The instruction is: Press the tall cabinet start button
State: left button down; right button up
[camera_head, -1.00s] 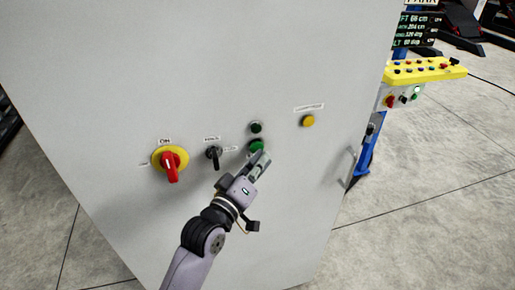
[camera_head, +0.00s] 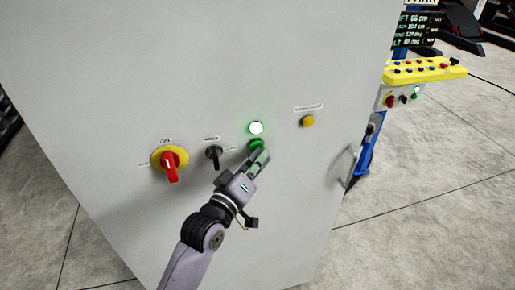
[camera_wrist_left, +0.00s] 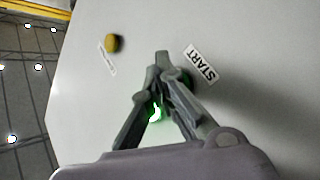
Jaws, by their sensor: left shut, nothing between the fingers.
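The tall grey cabinet (camera_head: 100,70) fills the middle of the head view. Its green start button (camera_head: 256,145) is partly covered by the tips of my left gripper (camera_head: 262,157). The gripper is shut and empty, with its tips at the button; I cannot tell how far the button is pushed in. Just above it, a round lamp (camera_head: 256,128) glows white-green. In the left wrist view my shut fingers (camera_wrist_left: 163,62) point at the panel beside the START label (camera_wrist_left: 201,63). A green glow shows between the fingers. My right gripper is not in view.
A red rotary switch (camera_head: 171,164) on a yellow plate and a black selector (camera_head: 214,153) sit left of the button. A yellow button (camera_head: 308,121) is to the right. A cabinet handle (camera_head: 348,167) and a yellow control console (camera_head: 425,71) stand further right.

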pick_arm(q)
jog(key=shift+s, duration=0.1)
jog(key=shift+s+d+p, duration=0.25)
jog(key=shift+s+p, duration=0.25)
jog(key=shift+s, duration=0.25)
jog(key=shift+s, duration=0.1)
jog(key=s, duration=0.1)
jog(key=s+d+p, duration=0.1)
jog(key=s, duration=0.1)
jog(key=s+p, duration=0.1)
jog(key=shift+s+d, duration=0.25)
jog(key=shift+d, duration=0.05)
jog(key=shift+f, duration=0.15)
dwell(0.4)
